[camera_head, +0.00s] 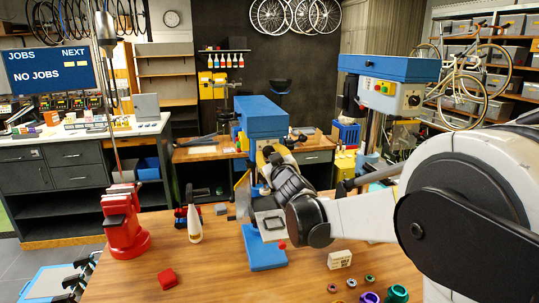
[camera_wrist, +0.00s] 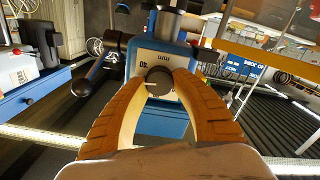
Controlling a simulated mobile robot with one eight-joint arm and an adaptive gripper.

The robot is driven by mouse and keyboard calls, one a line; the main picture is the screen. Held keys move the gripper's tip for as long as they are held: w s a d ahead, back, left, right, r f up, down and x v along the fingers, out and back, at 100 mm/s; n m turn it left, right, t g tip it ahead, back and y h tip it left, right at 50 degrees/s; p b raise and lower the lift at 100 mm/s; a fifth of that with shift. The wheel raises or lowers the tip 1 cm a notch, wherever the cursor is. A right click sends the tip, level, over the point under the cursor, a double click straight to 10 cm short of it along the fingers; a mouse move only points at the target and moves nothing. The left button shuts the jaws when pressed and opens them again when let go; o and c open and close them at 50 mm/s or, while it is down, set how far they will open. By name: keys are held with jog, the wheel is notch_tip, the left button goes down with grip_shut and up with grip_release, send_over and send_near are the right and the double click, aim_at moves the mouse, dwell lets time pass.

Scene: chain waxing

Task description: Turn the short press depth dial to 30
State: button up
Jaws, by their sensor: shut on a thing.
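The short press (camera_head: 262,117) has a blue head and stands on the wooden table on a blue base. In the wrist view its pale front panel carries a round dark dial (camera_wrist: 160,75) with a short white pointer line, which points to the left in that view. Printed marks surround the dial, but I cannot read its setting surely. My gripper (camera_wrist: 159,86) has its two orange-brown fingers closed on both sides of the dial. In the head view my gripper (camera_head: 267,153) is at the front of the press, and my wrist hides the dial.
The taller blue press (camera_head: 390,68) stands at right behind my arm. A red stand (camera_head: 124,225), a red block (camera_head: 167,278), a white box (camera_head: 339,259) and several small rings lie on the wooden table (camera_head: 215,270). A black-knobbed lever (camera_wrist: 85,84) is left of the dial in the wrist view.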

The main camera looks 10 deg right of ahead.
jog(key=shift+n, duration=2.2)
jog(key=o, duration=1.2)
jog(key=s, duration=1.2)
